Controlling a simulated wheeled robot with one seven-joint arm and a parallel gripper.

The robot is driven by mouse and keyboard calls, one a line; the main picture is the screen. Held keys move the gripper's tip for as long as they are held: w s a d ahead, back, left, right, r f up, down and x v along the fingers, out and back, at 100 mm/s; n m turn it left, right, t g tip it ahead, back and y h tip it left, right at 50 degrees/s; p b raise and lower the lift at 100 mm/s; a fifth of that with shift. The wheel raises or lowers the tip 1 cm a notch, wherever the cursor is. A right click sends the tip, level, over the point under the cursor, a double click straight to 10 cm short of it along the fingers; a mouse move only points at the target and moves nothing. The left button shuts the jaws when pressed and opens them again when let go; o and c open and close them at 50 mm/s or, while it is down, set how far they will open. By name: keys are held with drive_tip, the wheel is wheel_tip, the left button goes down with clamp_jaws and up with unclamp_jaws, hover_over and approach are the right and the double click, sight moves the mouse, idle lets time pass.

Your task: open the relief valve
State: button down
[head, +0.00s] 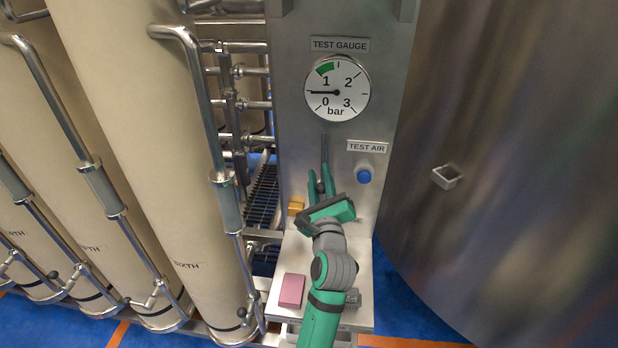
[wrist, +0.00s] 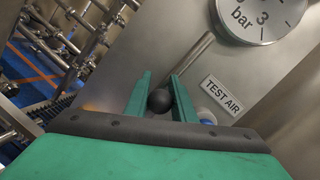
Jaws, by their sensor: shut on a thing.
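A black ball knob (wrist: 160,101) sits between the green fingers of my gripper (wrist: 161,84), which is shut on it. In the head view the knob (head: 320,187) shows small between the fingers of my gripper (head: 320,178). A thin grey rod (head: 324,148) stands on the steel panel just above the fingertips; it also shows in the wrist view (wrist: 194,54). No label naming a relief valve is readable. The test gauge (head: 337,88) is above, its needle pointing left between 0 and 1, below the green band.
A blue button (head: 364,177) sits under the TEST AIR label (head: 367,147), right of my gripper. A pink block (head: 291,290) lies on the pale ledge (head: 268,310). Tall beige cylinders (head: 140,150) stand left, a large steel tank (head: 500,150) right.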

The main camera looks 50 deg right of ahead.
drive_tip(key=shift+s+d, duration=0.1)
drive_tip(key=shift+s, duration=0.05)
drive_tip(key=c, duration=1.5)
unclamp_jaws()
drive_tip(key=shift+s+a+f, duration=0.15)
drive_tip(key=shift+s+a, duration=0.15)
drive_tip(key=shift+a, duration=0.15)
drive_tip(key=v, duration=0.9)
drive_tip(key=shift+s+a, duration=0.25)
drive_tip(key=shift+s, duration=0.05)
